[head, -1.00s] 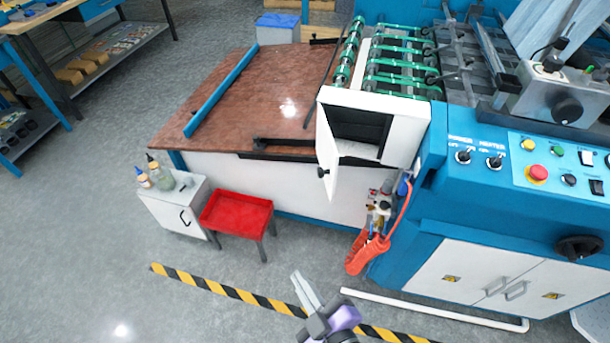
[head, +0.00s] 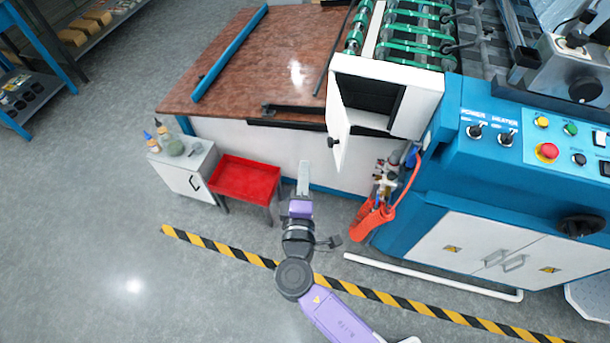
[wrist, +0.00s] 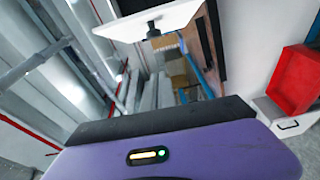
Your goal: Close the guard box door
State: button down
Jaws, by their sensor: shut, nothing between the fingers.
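The guard box (head: 427,104) is a white box on the left end of the blue machine, with its dark inside showing. Its white door (head: 338,122) hangs open at the box's left side, with a dark knob (head: 332,142) on its face. My gripper (head: 304,164) is shut and empty, in front of the table's white side, below and to the left of the door and apart from it. In the wrist view a white panel (wrist: 150,22) with a dark knob (wrist: 153,31), which looks like the door, is at the top. The fingertips are hard to make out there.
A red tray (head: 245,178) on legs and a small white cabinet (head: 184,170) with bottles stand left of my gripper. An orange-red holder (head: 372,220) hangs on the machine to its right. A brown-topped table (head: 270,55) is behind.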

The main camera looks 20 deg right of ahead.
jog(key=w+d+p, duration=0.2)
jog(key=w+d, duration=0.3)
jog(key=d, duration=0.1)
jog(key=shift+d+f, duration=0.15)
jog(key=shift+s+d, duration=0.1)
dwell(0.3)
